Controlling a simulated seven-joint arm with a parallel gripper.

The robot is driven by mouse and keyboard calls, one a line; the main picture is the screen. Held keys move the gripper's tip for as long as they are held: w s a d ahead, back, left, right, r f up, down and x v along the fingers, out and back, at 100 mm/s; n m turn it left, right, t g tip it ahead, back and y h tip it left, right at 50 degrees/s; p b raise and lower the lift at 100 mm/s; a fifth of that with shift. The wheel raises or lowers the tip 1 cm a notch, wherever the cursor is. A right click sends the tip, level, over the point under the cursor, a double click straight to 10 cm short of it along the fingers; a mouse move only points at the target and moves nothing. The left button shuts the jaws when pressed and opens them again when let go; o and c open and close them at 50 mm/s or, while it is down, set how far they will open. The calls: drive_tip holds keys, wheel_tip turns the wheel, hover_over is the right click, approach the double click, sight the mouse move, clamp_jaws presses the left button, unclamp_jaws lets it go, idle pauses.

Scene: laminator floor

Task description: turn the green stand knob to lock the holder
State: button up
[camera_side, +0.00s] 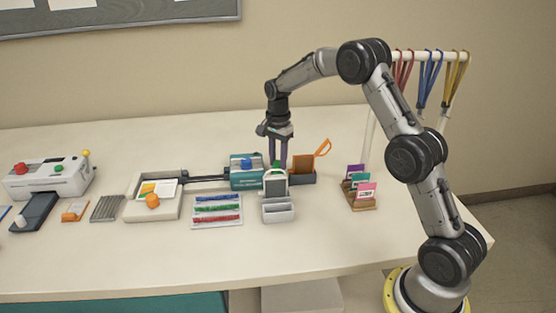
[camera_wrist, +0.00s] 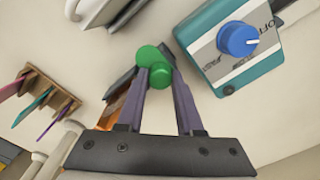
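The green stand knob (camera_wrist: 150,57) shows in the wrist view as two overlapping green round parts near my fingertips. In the side view a bit of green (camera_side: 275,164) shows at the top of the grey-white stand (camera_side: 278,209), which carries a white-framed holder with a dark panel (camera_side: 275,184). My gripper (camera_side: 280,167) points down behind the stand, its two purple-grey fingers apart. In the wrist view my gripper (camera_wrist: 163,70) has the lower green part at its tips, overlapping the left finger. I see no clear grip on it; exact contact cannot be told.
A teal box with a blue knob (camera_wrist: 238,38) stands close to my fingers; it also shows left of them in the side view (camera_side: 246,180). A card rack (camera_side: 361,203) stands farther right.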

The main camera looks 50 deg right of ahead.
clamp_jaws()
drive_tip(key=shift+n, duration=0.4)
drive_tip(key=n, duration=0.2)
drive_tip(key=shift+n, duration=0.4)
drive_tip(key=n, duration=0.4)
drive_tip(key=shift+n, duration=0.3)
drive_tip(key=n, duration=0.4)
drive_tip(key=shift+n, duration=0.3)
drive_tip(key=n, duration=0.5)
